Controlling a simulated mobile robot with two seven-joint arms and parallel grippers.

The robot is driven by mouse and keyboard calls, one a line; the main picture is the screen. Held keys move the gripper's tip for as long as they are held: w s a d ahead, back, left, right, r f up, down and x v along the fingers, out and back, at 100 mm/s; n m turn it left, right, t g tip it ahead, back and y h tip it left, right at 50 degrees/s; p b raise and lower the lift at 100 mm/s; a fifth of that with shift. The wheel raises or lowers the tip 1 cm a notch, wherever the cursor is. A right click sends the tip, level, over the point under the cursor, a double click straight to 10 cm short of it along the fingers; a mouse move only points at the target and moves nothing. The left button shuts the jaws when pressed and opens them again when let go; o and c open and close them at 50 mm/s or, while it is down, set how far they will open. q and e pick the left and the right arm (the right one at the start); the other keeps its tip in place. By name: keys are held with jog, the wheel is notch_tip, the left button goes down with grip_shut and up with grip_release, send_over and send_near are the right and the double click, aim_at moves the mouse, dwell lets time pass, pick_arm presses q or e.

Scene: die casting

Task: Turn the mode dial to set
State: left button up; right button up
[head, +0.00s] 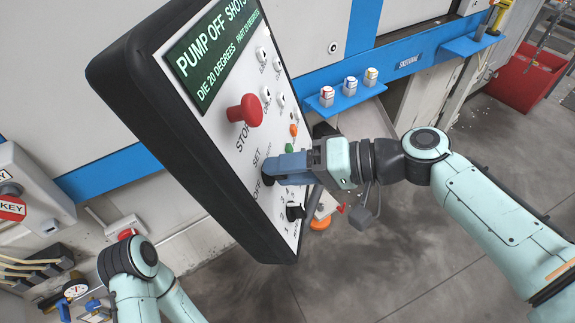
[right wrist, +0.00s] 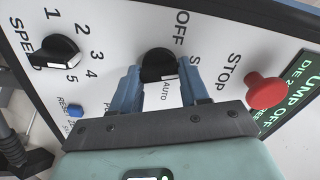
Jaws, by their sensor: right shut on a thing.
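The black mode dial (right wrist: 158,62) sits on the white panel face (right wrist: 110,70) between the OFF, SET and AUTO labels. In the right wrist view it lies between the two blue fingers of my right gripper (right wrist: 161,76), which is shut on it. In the head view my right gripper (head: 273,168) reaches the panel from the right, and its fingers hide most of the dial. I cannot tell which label the dial points to. My left arm shows at the lower left of the head view, but its gripper is out of view.
A red stop button (head: 246,110) sticks out above the dial. A black speed dial (right wrist: 56,54) and a blue reset button (right wrist: 75,112) are on the panel's other side. A blue shelf (head: 345,97) with small bottles stands behind.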

jog(key=shift+m+p, duration=0.55)
jog(key=shift+m, duration=1.35)
jog(key=o, duration=1.1)
jog(key=shift+c, duration=0.2)
jog(key=v, duration=1.3)
jog(key=shift+d, duration=0.2)
